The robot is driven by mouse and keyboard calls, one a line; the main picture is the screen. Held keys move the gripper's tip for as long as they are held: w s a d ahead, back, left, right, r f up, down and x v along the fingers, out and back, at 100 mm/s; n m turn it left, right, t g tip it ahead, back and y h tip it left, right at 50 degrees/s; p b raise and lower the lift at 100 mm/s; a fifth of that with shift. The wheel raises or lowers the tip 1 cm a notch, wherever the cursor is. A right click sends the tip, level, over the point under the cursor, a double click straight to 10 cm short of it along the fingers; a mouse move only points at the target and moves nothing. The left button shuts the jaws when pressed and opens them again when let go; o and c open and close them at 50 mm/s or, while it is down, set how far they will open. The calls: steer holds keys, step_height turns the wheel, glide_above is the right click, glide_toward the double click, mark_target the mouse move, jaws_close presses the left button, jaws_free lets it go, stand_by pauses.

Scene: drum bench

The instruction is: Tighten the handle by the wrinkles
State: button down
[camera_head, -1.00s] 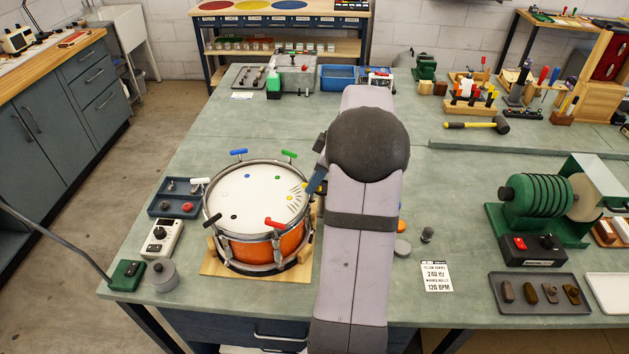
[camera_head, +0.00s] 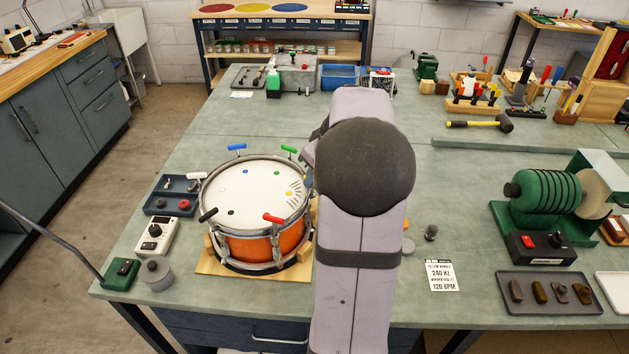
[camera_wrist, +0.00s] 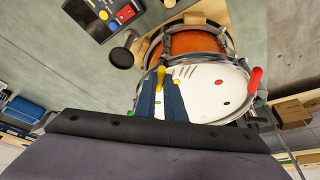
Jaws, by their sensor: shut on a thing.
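The drum (camera_head: 254,200) has an orange shell, a white head and several coloured handles around its rim. Wrinkles (camera_head: 297,188) show on the right side of the head, beside a yellow dot. The yellow handle (camera_wrist: 161,73) shows in the wrist view at the rim near a yellow dot; my arm hides it in the head view. My gripper (camera_wrist: 161,84) has its two blue fingers closed around the yellow handle. The red handle (camera_head: 273,218), black handle (camera_head: 208,215), white handle (camera_head: 197,175), blue handle (camera_head: 237,147) and green handle (camera_head: 289,149) stand clear of my gripper.
A grey meter box (camera_head: 153,235) and a dark tray (camera_head: 171,194) sit left of the drum. A printed card (camera_head: 440,276) and a green machine (camera_head: 545,200) are to the right. A mallet (camera_head: 482,124) lies at the back. The bench between the card and mallet is mostly clear.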

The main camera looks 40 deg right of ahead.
steer(key=shift+a+m+h, duration=0.1)
steer(key=shift+m+h, duration=0.5)
steer(key=shift+m, duration=0.9)
steer(key=c, duration=1.8)
jaws_free()
steer(key=shift+c, duration=0.2)
steer(key=shift+r, duration=0.1)
steer(key=b+v, duration=0.2)
steer(key=v, duration=0.5)
steer(key=shift+r, duration=0.15)
